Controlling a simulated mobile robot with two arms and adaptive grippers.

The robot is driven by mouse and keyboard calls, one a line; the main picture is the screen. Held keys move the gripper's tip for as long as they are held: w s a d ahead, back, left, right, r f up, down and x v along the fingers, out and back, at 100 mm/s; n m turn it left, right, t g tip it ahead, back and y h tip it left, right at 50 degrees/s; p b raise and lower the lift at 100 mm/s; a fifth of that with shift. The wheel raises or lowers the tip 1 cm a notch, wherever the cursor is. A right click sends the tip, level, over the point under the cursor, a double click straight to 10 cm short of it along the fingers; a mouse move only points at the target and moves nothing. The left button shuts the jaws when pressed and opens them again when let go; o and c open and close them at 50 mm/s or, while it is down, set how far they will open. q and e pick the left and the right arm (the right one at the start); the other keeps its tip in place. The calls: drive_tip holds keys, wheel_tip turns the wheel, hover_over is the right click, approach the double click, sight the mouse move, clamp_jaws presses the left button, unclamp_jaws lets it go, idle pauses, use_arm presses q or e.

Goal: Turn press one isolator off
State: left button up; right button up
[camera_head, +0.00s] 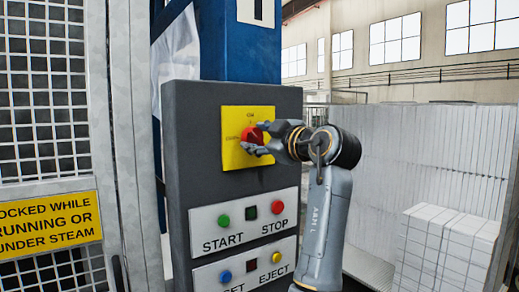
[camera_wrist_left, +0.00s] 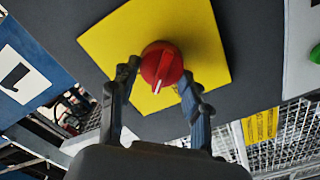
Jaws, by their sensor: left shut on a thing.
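The press one isolator is a red rotary knob (camera_head: 250,134) on a yellow square plate (camera_head: 233,154), high on a dark grey control panel (camera_head: 200,115). Small lettering is on the plate above and left of the knob, too small to read surely. My left gripper (camera_head: 256,138) is at the knob, shut on it, with fingers on either side. In the left wrist view the knob (camera_wrist_left: 162,62) sits between the fingertips of the gripper (camera_wrist_left: 159,75). A white mark shows on the knob's ridge there. I cannot tell which label the knob points to. My right gripper is not in view.
Below are a START button (camera_head: 224,221), a STOP button (camera_head: 277,208), and a lower plate with blue (camera_head: 225,277) and yellow (camera_head: 276,257) buttons. A mesh guard (camera_head: 45,110) stands at left, a blue column (camera_head: 235,50) behind. White stacked blocks (camera_head: 445,250) are at right.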

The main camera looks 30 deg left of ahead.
use_arm(q)
drive_tip(key=n+b, duration=0.2)
drive_tip(key=n, duration=0.2)
drive_tip(key=shift+s+n, duration=0.1)
drive_tip(key=shift+n, duration=0.2)
drive_tip(key=n+b, duration=0.1)
drive_tip(key=n, duration=0.3)
drive_tip(key=shift+n, duration=0.4)
drive_tip(key=shift+r, duration=0.1)
